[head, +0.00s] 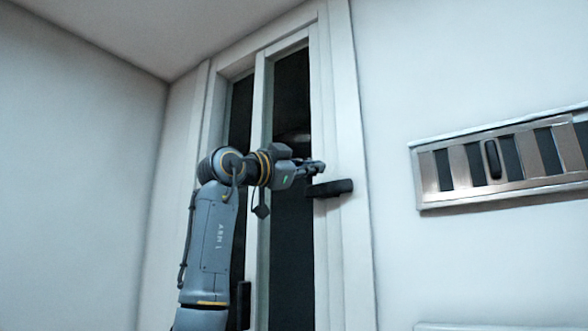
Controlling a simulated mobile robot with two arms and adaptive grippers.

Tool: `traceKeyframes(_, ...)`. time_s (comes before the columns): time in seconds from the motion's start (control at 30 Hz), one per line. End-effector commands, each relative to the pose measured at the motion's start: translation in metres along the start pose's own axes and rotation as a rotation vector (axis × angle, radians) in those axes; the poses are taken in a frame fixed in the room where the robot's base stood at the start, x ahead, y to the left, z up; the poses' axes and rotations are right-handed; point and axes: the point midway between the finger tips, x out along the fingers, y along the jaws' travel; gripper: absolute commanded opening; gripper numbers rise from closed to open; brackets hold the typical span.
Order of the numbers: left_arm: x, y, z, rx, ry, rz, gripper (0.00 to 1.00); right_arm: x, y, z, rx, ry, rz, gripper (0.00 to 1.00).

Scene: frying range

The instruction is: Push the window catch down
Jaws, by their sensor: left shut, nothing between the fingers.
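The window catch (330,188) is a dark, roughly horizontal bar on the right part of the white window frame (346,130). My left gripper (320,167) is shut and empty. Its fingertips are just above the catch, near its middle; whether they touch it I cannot tell. My left arm rises from below and bends right at the wrist, in front of the dark panes. My right gripper is not in view.
A metal slatted vent panel (465,166) with a dark oval handle (492,159) is on the wall to the right. The left wall (70,170) is bare. The wall between window and vent is clear.

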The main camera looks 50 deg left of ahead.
Motion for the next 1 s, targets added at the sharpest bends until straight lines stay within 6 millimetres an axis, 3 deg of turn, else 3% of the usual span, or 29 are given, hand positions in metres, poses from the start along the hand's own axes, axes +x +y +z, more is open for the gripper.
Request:
traceKeyframes(0.3, -0.066, -0.002, 0.004, 0.001, -0.003, -0.004, 0.00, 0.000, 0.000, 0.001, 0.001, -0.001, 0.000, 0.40)
traceKeyframes(0.5, -0.097, -0.003, 0.005, -0.001, -0.002, -0.003, 0.00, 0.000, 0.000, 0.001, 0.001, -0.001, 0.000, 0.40)
traceKeyframes(0.7, -0.109, -0.002, 0.006, -0.003, -0.003, -0.002, 0.00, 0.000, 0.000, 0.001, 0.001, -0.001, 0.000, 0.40)
traceKeyframes(1.0, -0.109, -0.003, 0.006, -0.003, -0.003, -0.001, 0.00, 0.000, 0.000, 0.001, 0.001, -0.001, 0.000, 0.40)
